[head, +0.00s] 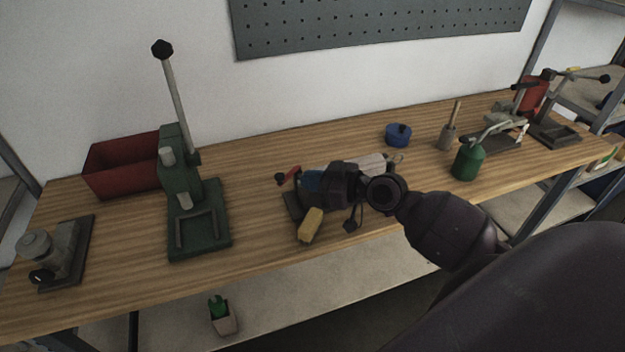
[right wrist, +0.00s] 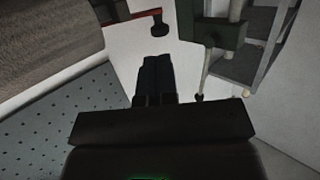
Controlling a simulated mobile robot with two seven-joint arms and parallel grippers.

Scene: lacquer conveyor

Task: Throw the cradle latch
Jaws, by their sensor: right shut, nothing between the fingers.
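The cradle (head: 293,205) is a dark block near the middle of the bench, largely hidden behind my right gripper. A red lever with a dark knob (head: 292,174), apparently the latch, sticks out at its left. A blue part (head: 311,181) shows beside the gripper. My right gripper (head: 335,184) is over the cradle's right side, with the lever to its left. In the right wrist view my dark fingers (right wrist: 155,78) are together and empty. The red lever (right wrist: 142,17) with its dark knob shows beyond the fingertips, apart from them. My left gripper is not in view.
A yellow block (head: 310,224) sits at the cradle's front. A green press (head: 184,170) with a tall lever and a red bin (head: 118,165) stand to the left. A blue tin (head: 398,135) and a green can (head: 467,162) stand to the right. Wood between press and cradle is clear.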

